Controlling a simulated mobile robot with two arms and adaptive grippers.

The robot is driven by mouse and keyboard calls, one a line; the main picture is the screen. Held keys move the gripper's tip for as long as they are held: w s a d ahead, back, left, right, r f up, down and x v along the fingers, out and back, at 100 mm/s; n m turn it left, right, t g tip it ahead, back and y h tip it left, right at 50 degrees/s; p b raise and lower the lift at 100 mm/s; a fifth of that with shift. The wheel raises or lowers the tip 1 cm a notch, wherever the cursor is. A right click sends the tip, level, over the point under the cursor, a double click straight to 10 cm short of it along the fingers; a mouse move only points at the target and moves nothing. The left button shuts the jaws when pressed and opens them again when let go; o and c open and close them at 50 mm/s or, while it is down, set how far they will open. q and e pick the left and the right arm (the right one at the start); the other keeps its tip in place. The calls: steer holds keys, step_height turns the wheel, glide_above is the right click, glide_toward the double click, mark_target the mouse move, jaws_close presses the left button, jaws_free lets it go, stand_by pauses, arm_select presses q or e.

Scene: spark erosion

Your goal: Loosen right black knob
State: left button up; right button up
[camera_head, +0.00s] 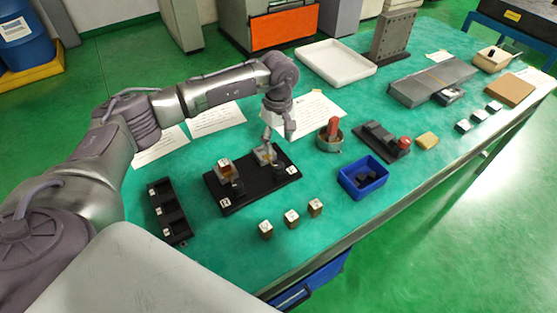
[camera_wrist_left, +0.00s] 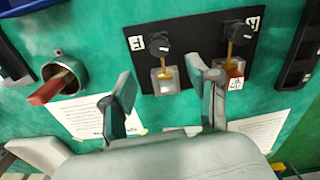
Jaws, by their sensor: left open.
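A black plate (camera_head: 254,188) on the green table carries two holders, each with a black knob. The right black knob (camera_head: 279,168) stands in front of a grey metal holder (camera_head: 264,155); in the left wrist view this knob (camera_wrist_left: 159,42) is the left one, with a brass-coloured rod below it. The left black knob (camera_head: 237,187) stands by a holder with a copper-coloured block (camera_head: 226,168). My left gripper (camera_head: 268,138) is over the right holder, pointing down. In the left wrist view its fingers (camera_wrist_left: 164,80) are spread and empty, apart from the knob. My right gripper is not in view.
Several small blocks (camera_head: 291,217) stand in front of the plate. A black tray (camera_head: 167,211) lies left, a blue bin (camera_head: 362,178) right. A round cup with a red-handled tool (camera_head: 331,134) stands right of the gripper. Paper sheets (camera_head: 217,118) lie behind.

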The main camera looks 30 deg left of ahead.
mark_target(278, 165)
arm_select(q)
step_height(278, 165, down, 10)
steer(key=shift+r+p, duration=0.1)
steer(key=shift+p, duration=0.9)
steer(key=shift+c, duration=0.2)
jaws_close()
